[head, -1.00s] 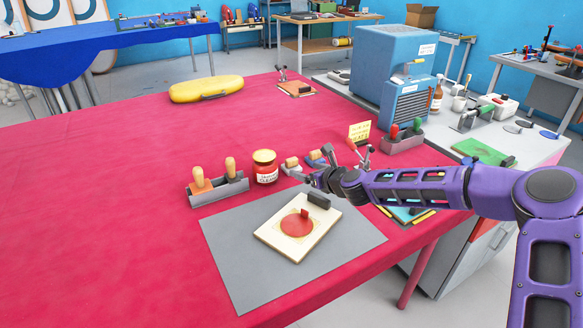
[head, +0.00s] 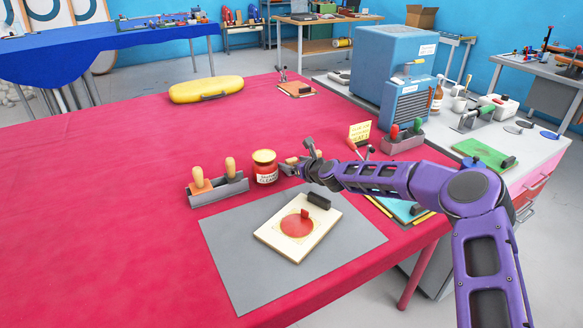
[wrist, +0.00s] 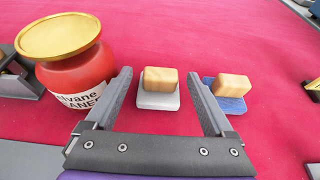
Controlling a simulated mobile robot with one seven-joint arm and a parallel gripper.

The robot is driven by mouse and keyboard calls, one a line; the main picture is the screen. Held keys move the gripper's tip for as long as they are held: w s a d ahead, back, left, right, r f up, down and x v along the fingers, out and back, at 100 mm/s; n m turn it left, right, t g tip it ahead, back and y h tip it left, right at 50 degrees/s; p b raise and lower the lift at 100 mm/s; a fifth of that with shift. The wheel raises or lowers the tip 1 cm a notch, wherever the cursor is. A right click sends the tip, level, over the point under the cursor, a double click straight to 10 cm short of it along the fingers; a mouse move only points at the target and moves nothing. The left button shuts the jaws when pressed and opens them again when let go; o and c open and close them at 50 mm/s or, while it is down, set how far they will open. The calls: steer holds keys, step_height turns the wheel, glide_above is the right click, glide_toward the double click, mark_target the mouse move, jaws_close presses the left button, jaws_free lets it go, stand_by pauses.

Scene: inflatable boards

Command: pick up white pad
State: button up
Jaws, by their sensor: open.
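The white pad (wrist: 158,101) is a small pale block with a wooden grip on top, lying on the red tablecloth. In the wrist view it appears between the two fingers of my gripper (wrist: 160,78), near their tips. My gripper is open and empty; I cannot tell how far above the pad it is. A similar blue pad (wrist: 230,102) with a wooden grip lies just right of the right finger. In the head view my gripper (head: 305,160) is over this spot and mostly hides both pads.
A red jar with a gold lid (wrist: 72,65) stands close to the left finger. A grey holder with wooden-handled tools (head: 218,190) is left of the jar. A cream board with a red disc (head: 297,229) lies on a grey mat (head: 235,262) in front.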

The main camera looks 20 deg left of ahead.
jaws_close()
stand_by(0.4)
steer(key=shift+r, duration=0.15)
